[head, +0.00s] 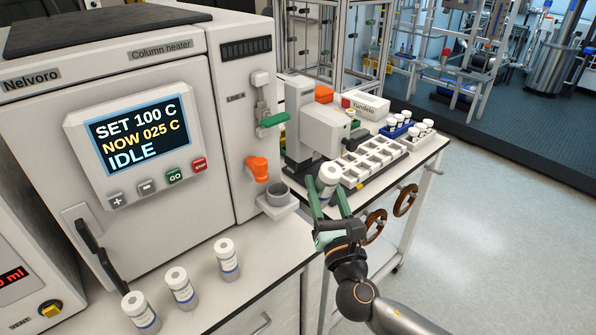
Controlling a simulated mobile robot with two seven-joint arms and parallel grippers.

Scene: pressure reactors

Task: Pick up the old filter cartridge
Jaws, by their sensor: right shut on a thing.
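My right gripper (329,207) has green fingers and is shut on a white cylindrical cartridge (329,174). The cartridge is roughly upright, slightly tilted, with a pale top, and is held up in front of the white tray on the side table. No marking that tells old from new is readable on it. Just left of the gripper, a grey cup-shaped holder (277,194) sticks out from the column heater, below an orange lever (257,168) and a green lever (272,120). My left gripper is not in view.
Several white-capped jars (181,288) stand on the counter before the column heater (150,90), whose screen reads IDLE. The side table bears a grey instrument (312,130), a compartmented white tray (368,165) and vial racks (399,129). Brown handwheels (405,201) hang at its side. The floor at right is clear.

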